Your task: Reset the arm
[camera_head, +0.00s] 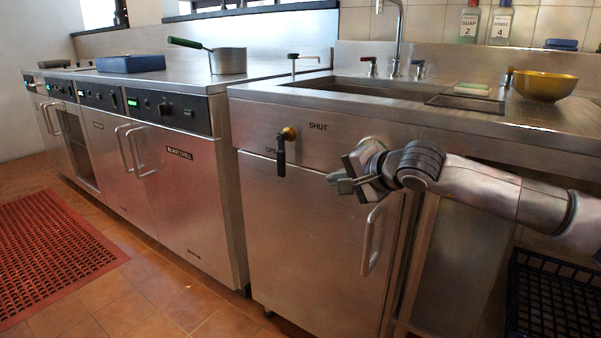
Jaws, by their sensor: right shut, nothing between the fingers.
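My right gripper (341,182) is in front of the steel sink cabinet (310,222), with its arm coming in from the right. Its fingers are shut and empty, pointing left. A black lever handle (281,151) on a brass pivot hangs straight down to the left of the gripper, apart from it, between the labels OPEN and SHUT. A vertical door handle (370,240) is just below the gripper. My left gripper is not in view.
A sink basin (350,88) with a tap (396,40) is above. A yellow bowl (543,86) sits on the counter at right. A black crate (550,295) is at lower right. A red mat (50,250) lies on the floor at left. A pan (229,62) stands on the left counter.

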